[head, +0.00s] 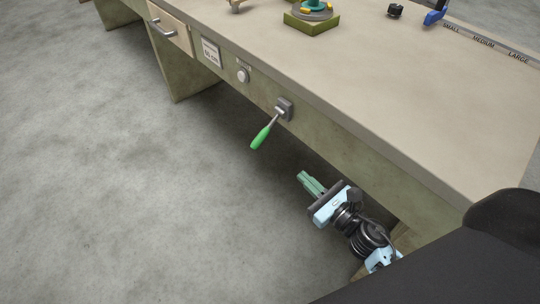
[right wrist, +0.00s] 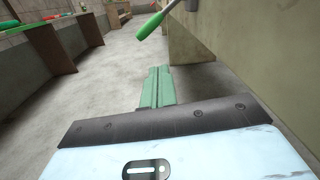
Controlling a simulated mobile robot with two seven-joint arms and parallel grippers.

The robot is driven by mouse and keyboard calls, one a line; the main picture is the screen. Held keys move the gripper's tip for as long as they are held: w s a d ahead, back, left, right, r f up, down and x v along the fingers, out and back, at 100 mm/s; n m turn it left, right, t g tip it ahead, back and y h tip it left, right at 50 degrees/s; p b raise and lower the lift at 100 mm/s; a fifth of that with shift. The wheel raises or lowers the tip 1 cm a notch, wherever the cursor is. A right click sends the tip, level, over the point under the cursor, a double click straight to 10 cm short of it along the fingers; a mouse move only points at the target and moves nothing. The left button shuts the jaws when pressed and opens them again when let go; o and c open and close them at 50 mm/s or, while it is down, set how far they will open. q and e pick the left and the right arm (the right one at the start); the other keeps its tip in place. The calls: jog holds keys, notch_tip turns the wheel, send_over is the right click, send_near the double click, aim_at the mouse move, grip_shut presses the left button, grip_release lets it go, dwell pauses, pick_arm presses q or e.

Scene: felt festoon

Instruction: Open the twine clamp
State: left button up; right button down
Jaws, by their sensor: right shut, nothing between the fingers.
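A lever with a green handle (head: 261,136) sticks out from a grey bracket (head: 284,107) on the bench's front face and slants down to the left. The green handle also shows at the top of the right wrist view (right wrist: 150,26). I cannot tell whether this lever works the twine clamp. A small blue device (head: 434,17) stands at the bench's back edge; I cannot tell what it is. My right gripper (head: 302,176) is shut and empty, below and to the right of the lever, apart from it. Its closed green fingers (right wrist: 158,74) point forward in the right wrist view. My left gripper is out of view.
The bench top (head: 400,85) is mostly clear. A green block with a round teal-and-yellow piece (head: 312,20) stands at its back. The front face carries a round knob (head: 243,75), a label plate (head: 211,53) and a drawer (head: 170,29). The floor (head: 120,190) before it is free.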

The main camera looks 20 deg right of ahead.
aim_at(266, 131)
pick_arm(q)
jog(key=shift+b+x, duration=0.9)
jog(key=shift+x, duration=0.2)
pick_arm(e)
jog(key=w+n, duration=0.1)
jog(key=n, duration=0.1)
jog(key=w+n+y, duration=0.1)
jog(key=n, duration=0.1)
jog(key=w+n, duration=0.1)
jog(key=n, duration=0.1)
jog(key=shift+w+a+r+n+y, duration=0.1)
jog(key=shift+w+a+n+y, duration=0.15)
jog(key=shift+w+n+y, duration=0.05)
pick_arm(q)
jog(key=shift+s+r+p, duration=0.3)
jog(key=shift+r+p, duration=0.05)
jog(key=shift+p, duration=0.1)
pick_arm(e)
jog(key=x, duration=1)
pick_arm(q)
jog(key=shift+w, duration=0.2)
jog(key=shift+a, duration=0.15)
